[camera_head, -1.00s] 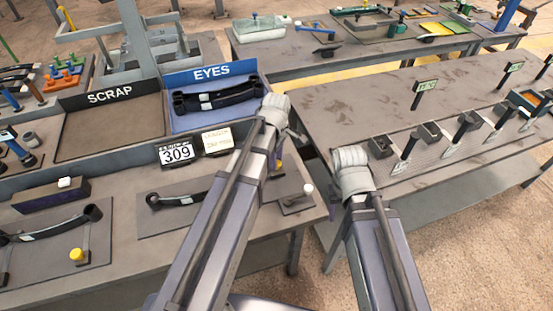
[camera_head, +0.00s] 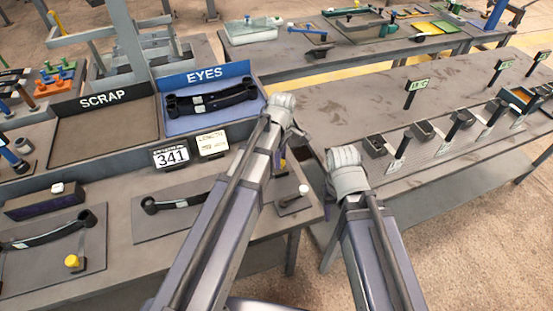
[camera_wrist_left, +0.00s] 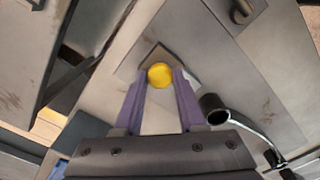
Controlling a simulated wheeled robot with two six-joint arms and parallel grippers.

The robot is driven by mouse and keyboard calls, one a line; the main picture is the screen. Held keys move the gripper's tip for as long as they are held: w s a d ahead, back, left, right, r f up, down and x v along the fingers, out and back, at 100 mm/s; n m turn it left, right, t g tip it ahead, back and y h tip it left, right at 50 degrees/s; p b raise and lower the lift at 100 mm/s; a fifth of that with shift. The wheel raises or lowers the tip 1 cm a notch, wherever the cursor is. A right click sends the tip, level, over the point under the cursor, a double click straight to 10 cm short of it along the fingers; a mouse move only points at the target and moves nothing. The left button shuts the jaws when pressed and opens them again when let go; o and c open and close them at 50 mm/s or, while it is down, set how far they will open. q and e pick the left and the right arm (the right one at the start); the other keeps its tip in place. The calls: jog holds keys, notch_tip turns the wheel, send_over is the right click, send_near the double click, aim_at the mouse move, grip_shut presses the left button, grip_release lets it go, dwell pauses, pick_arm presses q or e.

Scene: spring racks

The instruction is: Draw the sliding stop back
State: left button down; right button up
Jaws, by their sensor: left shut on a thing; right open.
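A yellow round knob (camera_wrist_left: 160,76) stands between the purple fingers of my left gripper (camera_wrist_left: 160,84) in the left wrist view. The gripper is shut on this knob, which I take for the sliding stop. In the head view my left gripper (camera_head: 284,150) is mostly hidden by its arm. A dark leaf spring (camera_head: 182,203) lies on the bench plate; its near eye (camera_wrist_left: 215,107) shows beside the gripper, apart from the knob. The display (camera_head: 172,157) reads 341. My right gripper (camera_head: 346,176) hangs empty over the gap between benches, its jaws hidden.
A blue EYES tray (camera_head: 215,122) holds springs; an empty SCRAP tray (camera_head: 105,135) stands left of it. A white-knobbed plate (camera_head: 294,202) sits at the bench's right end. Another spring (camera_head: 48,235) lies front left. The right bench (camera_head: 330,105) carries several small bins.

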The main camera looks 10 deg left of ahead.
pick_arm(q)
jog(key=c, duration=0.5)
grip_release()
jog(key=shift+w+d, duration=0.15)
jog(key=shift+d, duration=0.1)
jog(key=shift+r, duration=0.1)
notch_tip(320, 180, up, 8)
jog(key=p, duration=0.8)
jog(key=shift+f, duration=0.2)
jog(key=s+d+m, duration=0.3)
jog(key=s+m, duration=0.5)
jog(key=m, duration=0.1)
jog(key=s+d+f+m+y+b, duration=0.1)
jog(key=s+d+m, duration=0.3)
jog(key=s+m, duration=0.4)
jog(key=m, duration=0.2)
jog(key=shift+s+d+m, duration=0.15)
jog(key=shift+m, duration=0.15)
